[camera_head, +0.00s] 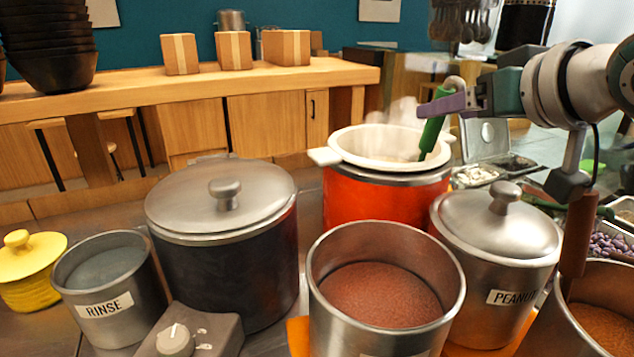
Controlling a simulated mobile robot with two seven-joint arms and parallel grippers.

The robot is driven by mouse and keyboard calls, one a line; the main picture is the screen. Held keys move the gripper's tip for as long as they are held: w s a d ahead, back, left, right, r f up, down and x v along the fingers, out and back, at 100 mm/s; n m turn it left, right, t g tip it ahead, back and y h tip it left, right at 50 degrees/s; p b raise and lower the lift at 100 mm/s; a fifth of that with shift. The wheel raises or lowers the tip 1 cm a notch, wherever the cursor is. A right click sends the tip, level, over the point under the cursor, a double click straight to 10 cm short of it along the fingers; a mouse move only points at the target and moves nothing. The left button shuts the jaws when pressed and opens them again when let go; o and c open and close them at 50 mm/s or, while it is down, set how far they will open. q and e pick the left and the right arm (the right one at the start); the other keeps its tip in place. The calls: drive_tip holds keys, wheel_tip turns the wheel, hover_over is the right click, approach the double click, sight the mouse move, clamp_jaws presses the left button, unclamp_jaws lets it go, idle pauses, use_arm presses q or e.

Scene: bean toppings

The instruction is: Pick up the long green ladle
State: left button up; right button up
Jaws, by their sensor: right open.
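The long green ladle (433,127) stands tilted in the steaming red pot (385,197) with a white rim, right of centre. Its green handle rises above the rim, with a grey curved end at the top; its lower end is hidden in the pot. My right gripper (441,106) reaches in from the right, its purple fingers at the upper part of the green handle. It is open, around or right beside the handle; I cannot tell which. My left gripper is not in view.
A dark lidded pot (225,265), a rinse pot (108,290) and a yellow lidded jar (30,270) stand left. An open steel pot (385,310) and a lidded peanut pot (497,250) stand in front. A brown upright piece (577,235) is below my right arm.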

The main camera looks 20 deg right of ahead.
sight(433, 126)
drive_tip(key=x, duration=0.4)
drive_tip(key=shift+w+d+f, duration=0.2)
drive_tip(key=shift+w+d, duration=0.1)
drive_tip(key=shift+w, duration=0.05)
clamp_jaws()
idle(0.4)
